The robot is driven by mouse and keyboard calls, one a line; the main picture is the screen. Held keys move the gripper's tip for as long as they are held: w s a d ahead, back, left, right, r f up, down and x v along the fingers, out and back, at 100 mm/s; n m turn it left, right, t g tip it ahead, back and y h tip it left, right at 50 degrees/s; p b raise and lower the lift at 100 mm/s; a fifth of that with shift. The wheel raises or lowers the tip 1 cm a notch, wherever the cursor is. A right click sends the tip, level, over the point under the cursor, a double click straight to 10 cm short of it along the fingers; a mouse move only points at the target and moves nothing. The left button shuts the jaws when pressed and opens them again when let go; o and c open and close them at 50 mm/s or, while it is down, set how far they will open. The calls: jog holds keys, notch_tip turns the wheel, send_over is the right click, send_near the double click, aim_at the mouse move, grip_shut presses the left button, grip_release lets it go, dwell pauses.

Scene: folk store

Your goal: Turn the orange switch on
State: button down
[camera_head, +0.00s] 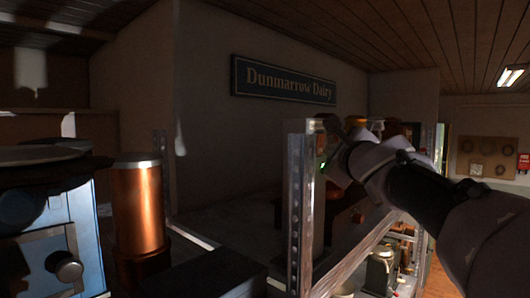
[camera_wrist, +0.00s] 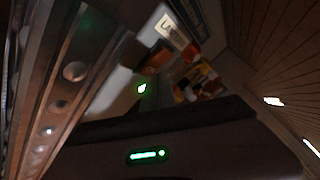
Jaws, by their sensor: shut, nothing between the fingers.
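I cannot clearly make out an orange switch in either view. In the head view, my gripper (camera_head: 331,126) is raised beside the metal upright of a shelf rack, at the end of my arm coming from the right. It is shut and holds nothing. Its fingertips are small and dark here. Orange-brown items (camera_head: 357,121) show behind it on the rack, too dim to identify. In the wrist view, blurred orange and white items (camera_wrist: 187,48) lie beyond my gripper's dark body, and a small green glow (camera_wrist: 142,88) shows below them.
A perforated metal upright (camera_head: 299,210) stands close to my gripper and fills the left of the wrist view (camera_wrist: 68,85). A copper cylinder (camera_head: 138,212) and a blue machine (camera_head: 55,235) stand at left. A "Dunmarrow Dairy" sign (camera_head: 284,80) hangs on the wall.

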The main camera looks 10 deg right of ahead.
jog(key=shift+s+d, duration=0.4)
jog(key=shift+s, duration=0.2)
jog(key=s+d+b, duration=0.1)
jog(key=s, duration=0.1)
jog(key=s+d+b, duration=0.1)
jog(key=s+d, duration=0.1)
jog(key=shift+r, duration=0.4)
